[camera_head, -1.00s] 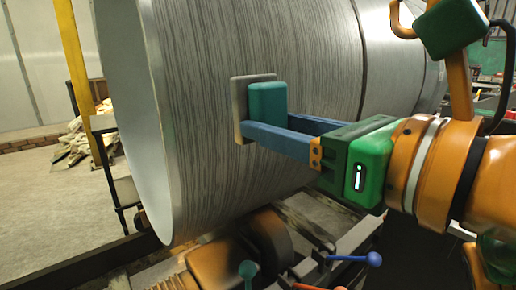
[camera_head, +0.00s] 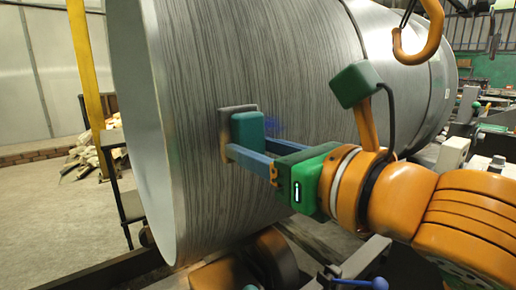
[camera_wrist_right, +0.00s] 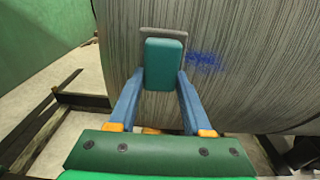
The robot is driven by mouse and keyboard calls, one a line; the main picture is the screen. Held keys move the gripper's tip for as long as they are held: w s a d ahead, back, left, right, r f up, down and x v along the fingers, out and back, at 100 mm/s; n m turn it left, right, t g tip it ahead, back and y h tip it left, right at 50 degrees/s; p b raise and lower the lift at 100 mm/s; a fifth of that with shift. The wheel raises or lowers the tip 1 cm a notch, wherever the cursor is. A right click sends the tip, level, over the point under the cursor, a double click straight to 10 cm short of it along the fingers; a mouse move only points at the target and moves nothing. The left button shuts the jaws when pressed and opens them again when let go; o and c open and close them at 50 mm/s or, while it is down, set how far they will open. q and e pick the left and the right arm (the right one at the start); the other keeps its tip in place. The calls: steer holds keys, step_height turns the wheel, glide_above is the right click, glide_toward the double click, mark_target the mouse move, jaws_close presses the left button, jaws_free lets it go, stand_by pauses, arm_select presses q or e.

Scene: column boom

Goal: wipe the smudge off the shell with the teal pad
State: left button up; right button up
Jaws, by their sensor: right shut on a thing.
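The shell (camera_head: 300,90) is a large grey ribbed metal cylinder lying on its side. The teal pad (camera_head: 248,128) is a teal block with a grey face plate toward the shell. My right gripper (camera_head: 247,148) is shut on the teal block, with a blue finger on each side. The pad is at the shell's surface; I cannot tell whether its face touches. The blue smudge (camera_head: 273,125) shows on the shell just right of the pad. In the right wrist view the smudge (camera_wrist_right: 205,61) lies right of the pad (camera_wrist_right: 163,65). My left gripper is not in view.
An orange hook (camera_head: 418,38) hangs at the upper right, in front of the shell. A roller (camera_head: 272,258) stands under the shell. A blue-knobbed lever (camera_head: 379,284) is at the bottom. A yellow post (camera_head: 82,70) stands at the left, beside open floor.

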steer(key=shift+x, duration=1)
